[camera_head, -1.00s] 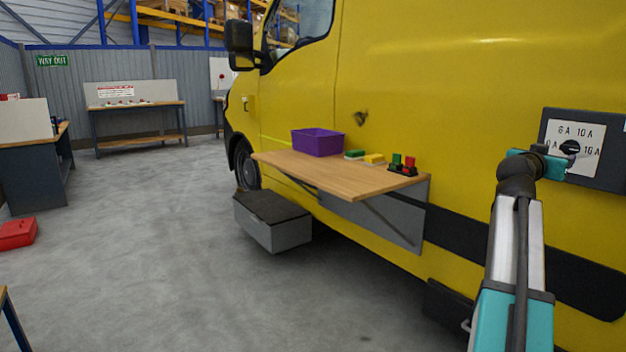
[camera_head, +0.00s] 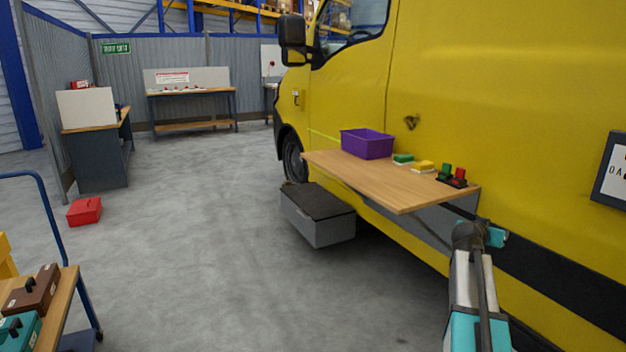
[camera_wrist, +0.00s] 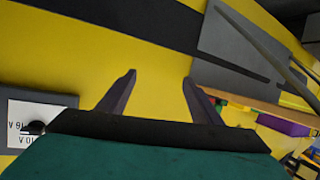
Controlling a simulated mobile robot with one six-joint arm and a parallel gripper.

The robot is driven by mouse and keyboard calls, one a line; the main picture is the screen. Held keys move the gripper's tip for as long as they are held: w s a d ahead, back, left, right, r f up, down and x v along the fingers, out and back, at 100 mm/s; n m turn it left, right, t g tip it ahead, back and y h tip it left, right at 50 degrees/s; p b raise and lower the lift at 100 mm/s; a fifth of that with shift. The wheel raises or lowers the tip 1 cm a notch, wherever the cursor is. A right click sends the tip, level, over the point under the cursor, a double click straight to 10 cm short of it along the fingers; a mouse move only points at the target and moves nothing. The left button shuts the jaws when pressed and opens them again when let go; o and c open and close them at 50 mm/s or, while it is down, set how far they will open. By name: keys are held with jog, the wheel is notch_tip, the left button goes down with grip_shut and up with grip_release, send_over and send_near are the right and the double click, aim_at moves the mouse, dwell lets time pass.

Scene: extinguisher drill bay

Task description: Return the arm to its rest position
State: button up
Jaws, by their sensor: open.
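My gripper (camera_wrist: 160,88) shows in the wrist view with its two dark fingers spread apart and nothing between them. Yellow van side is behind the fingers. In the head view my arm rises from the bottom right, and its teal wrist end (camera_head: 495,236) is beside the front right corner of the wooden shelf (camera_head: 390,185) on the van. The fingers cannot be made out in that view.
On the shelf are a purple bin (camera_head: 367,144), green and yellow blocks and a small red-and-green item (camera_head: 452,175). A grey box (camera_head: 318,222) is below. A dial panel (camera_head: 612,170) is on the van at right. A cart (camera_head: 50,310) stands at lower left. Floor between is clear.

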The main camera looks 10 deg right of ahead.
jog(key=w+a+f+n+y+p, duration=0.1)
jog(key=w+a+f+y+p, duration=0.15)
jog(key=a+f, duration=0.7)
jog(key=s+a+f+n+g+y+p, duration=0.2)
jog(key=s+a+f+p, duration=0.25)
jog(key=a+f, duration=0.75)
jog(key=s+a+f+n+g+y+p, duration=0.2)
jog(key=s+a+f+p, duration=0.25)
jog(key=a+f, duration=0.7)
jog(key=s+a+f+n+g+y+p, duration=0.1)
jog(key=s+a+f+g+p, duration=0.1)
jog(key=s+a+f, duration=0.5)
jog(key=s+a+f+n+g+y+p, duration=0.1)
jog(key=s+a+f+g, duration=0.2)
jog(key=s, duration=0.7)
jog(key=s+a+n+g+y, duration=0.1)
jog(key=s+a, duration=0.3)
jog(key=s, duration=0.6)
jog(key=s+a+f+n+g+y+p, duration=0.1)
jog(key=s+a, duration=0.4)
jog(key=s, duration=0.5)
jog(key=shift+s+f+n+g+y+p, duration=0.35)
jog(key=shift+n+g+y, duration=0.2)
jog(key=shift+g, duration=0.55)
jog(key=shift+c, duration=0.4)
